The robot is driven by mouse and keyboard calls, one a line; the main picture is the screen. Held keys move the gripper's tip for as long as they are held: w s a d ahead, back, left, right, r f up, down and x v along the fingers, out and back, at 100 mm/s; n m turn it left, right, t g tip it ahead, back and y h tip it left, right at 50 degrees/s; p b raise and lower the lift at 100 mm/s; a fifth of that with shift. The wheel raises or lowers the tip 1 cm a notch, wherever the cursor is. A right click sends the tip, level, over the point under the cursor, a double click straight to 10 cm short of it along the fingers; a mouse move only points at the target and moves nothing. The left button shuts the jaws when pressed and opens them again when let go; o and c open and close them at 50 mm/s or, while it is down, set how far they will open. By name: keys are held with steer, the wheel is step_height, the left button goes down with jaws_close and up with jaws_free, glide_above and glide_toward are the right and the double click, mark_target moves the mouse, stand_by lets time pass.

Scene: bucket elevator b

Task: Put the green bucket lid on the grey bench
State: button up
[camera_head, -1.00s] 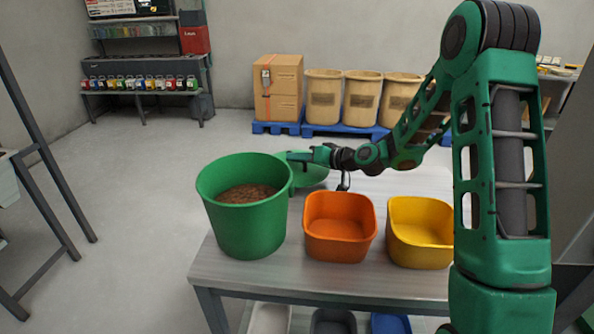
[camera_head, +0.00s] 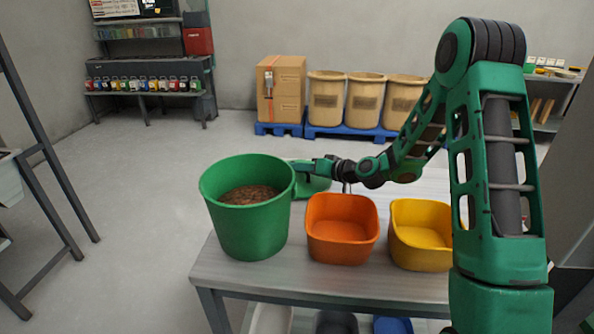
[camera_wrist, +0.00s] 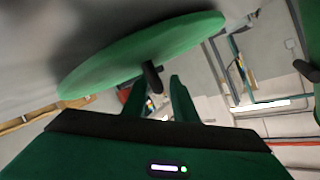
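The green lid (camera_head: 316,186) is a round disc just right of the green bucket (camera_head: 250,220), partly hidden behind it and my gripper, over the far left part of the grey bench (camera_head: 245,283). In the wrist view the lid (camera_wrist: 130,58) is tilted, with its dark knob (camera_wrist: 151,76) pointing toward my fingers. My gripper (camera_head: 298,166) is beside the bucket's right rim. In the wrist view its fingers (camera_wrist: 157,88) are apart, with gaps around the knob. I cannot tell whether the lid touches the bench or leans on the bucket.
The bucket is uncovered and holds brown contents (camera_head: 249,195). An orange bin (camera_head: 342,240) and a yellow bin (camera_head: 420,255) stand right of it. The bench behind the bins (camera_head: 420,185) looks clear. Barrels (camera_head: 345,100) and boxes (camera_head: 280,85) stand far back.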

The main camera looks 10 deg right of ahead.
steer(key=shift+d+f, duration=0.1)
steer(key=v, duration=1.1)
steer(key=shift+s+d, duration=0.1)
steer(key=shift+s, duration=0.05)
steer(key=shift+s+d+r, duration=0.15)
steer(key=shift+s+r, duration=0.15)
